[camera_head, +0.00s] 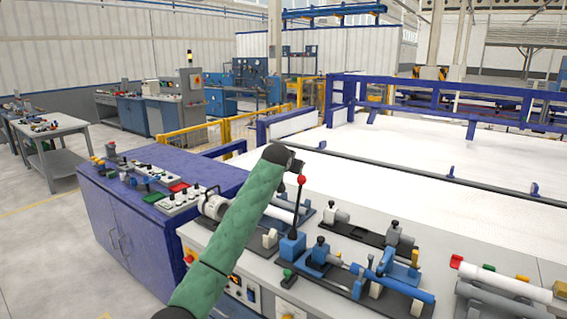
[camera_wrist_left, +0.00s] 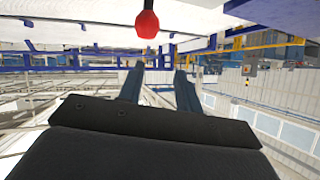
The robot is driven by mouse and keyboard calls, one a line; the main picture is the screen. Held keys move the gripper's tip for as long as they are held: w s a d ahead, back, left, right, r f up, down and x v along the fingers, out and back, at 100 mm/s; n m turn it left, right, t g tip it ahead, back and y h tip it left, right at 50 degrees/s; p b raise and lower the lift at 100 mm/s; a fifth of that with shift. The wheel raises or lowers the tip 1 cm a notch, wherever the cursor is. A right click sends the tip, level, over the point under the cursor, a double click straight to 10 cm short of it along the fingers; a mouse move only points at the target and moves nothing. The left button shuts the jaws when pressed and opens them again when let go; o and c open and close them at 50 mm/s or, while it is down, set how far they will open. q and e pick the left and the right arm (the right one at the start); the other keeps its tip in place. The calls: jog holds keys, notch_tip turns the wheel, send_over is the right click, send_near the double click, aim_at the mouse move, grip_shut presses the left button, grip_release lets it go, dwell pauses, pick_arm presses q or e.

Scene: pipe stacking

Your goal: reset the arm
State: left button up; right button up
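My left arm (camera_head: 235,225), in a green sleeve, rises from the bottom of the head view over the workbench. Its dark gripper (camera_head: 296,165) is small and partly hidden behind the wrist there. In the left wrist view the two fingers of my left gripper (camera_wrist_left: 158,78) stand apart with nothing between them. The red ball knob (camera_head: 301,180) of an upright lever is close below the gripper in the head view. The knob also shows in the left wrist view (camera_wrist_left: 147,24). My right gripper is in neither view.
The grey workbench (camera_head: 262,270) holds a blue pipe (camera_head: 408,288), a white pipe (camera_head: 505,279), a grey pipe (camera_head: 492,299) and clamp fixtures (camera_head: 395,238). A blue cabinet (camera_head: 130,220) stands to the left. Behind lies a wide white surface (camera_head: 400,150) with blue rails.

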pick_arm(q)
jog(key=s+a+f+n+g+y, duration=0.1)
jog(key=s+a+f, duration=0.4)
jog(key=s+f, duration=0.75)
jog(key=s+a+f+n+g+y, duration=0.1)
jog(key=s+a+f, duration=0.45)
jog(key=f, duration=1.45)
jog(key=s+a+f+n+g, duration=0.15)
jog(key=s+a+f, duration=0.55)
jog(key=f, duration=0.9)
jog(key=s+a+f+g+y, duration=0.1)
jog(key=s+a+f+g, duration=0.1)
jog(key=s+f, duration=1)
jog(key=s+a+f+g, duration=0.1)
jog(key=s+f+g, duration=0.1)
jog(key=s+f, duration=1.05)
jog(key=s+f+g, duration=0.1)
jog(key=s+f, duration=0.2)
jog(key=s, duration=1)
jog(key=s+f+g, duration=0.2)
jog(key=s+f, duration=0.1)
jog(key=s, duration=1.1)
jog(key=shift+a, duration=0.45)
jog(key=shift+r, duration=0.1)
